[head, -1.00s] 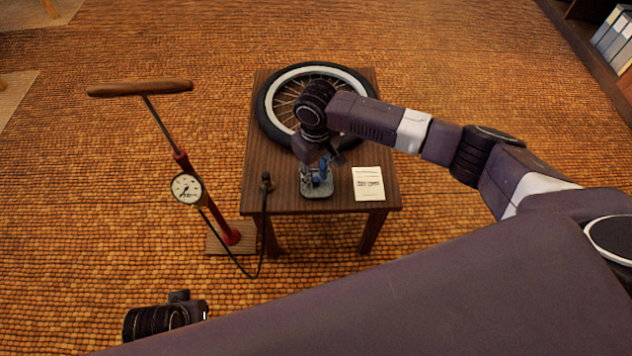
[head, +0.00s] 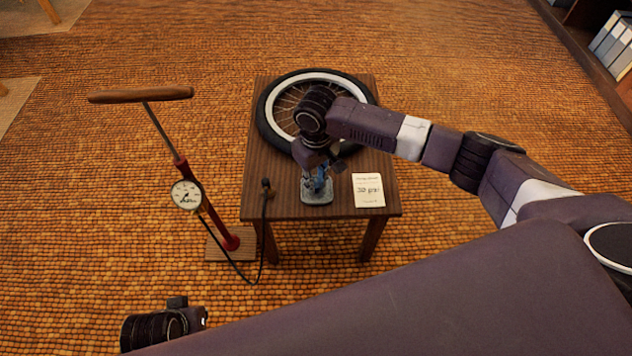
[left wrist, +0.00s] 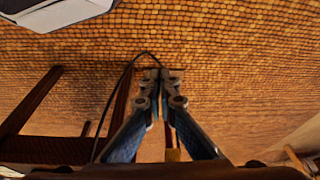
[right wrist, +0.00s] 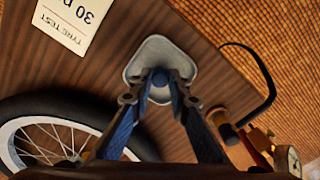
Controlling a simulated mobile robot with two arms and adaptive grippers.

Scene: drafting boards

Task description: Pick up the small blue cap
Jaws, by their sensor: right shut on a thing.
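The small blue cap (right wrist: 160,86) shows in the right wrist view between the fingertips of my right gripper (right wrist: 161,80). The gripper is shut on it, over the small grey tray (right wrist: 150,50). In the head view my right gripper (head: 318,182) points down at the tray (head: 317,197), and its fingers hide the cap. I cannot tell whether the cap still touches the tray. My left gripper (left wrist: 160,76) shows in the left wrist view with its fingertips together and nothing seen between them, away from the table.
The wooden table (head: 275,200) also carries a bicycle wheel (head: 268,125) at the back and a white card (head: 369,191) reading 30 psi right of the tray. A floor pump (head: 180,160) with a gauge stands left, its black hose (head: 264,225) reaching the table's left edge.

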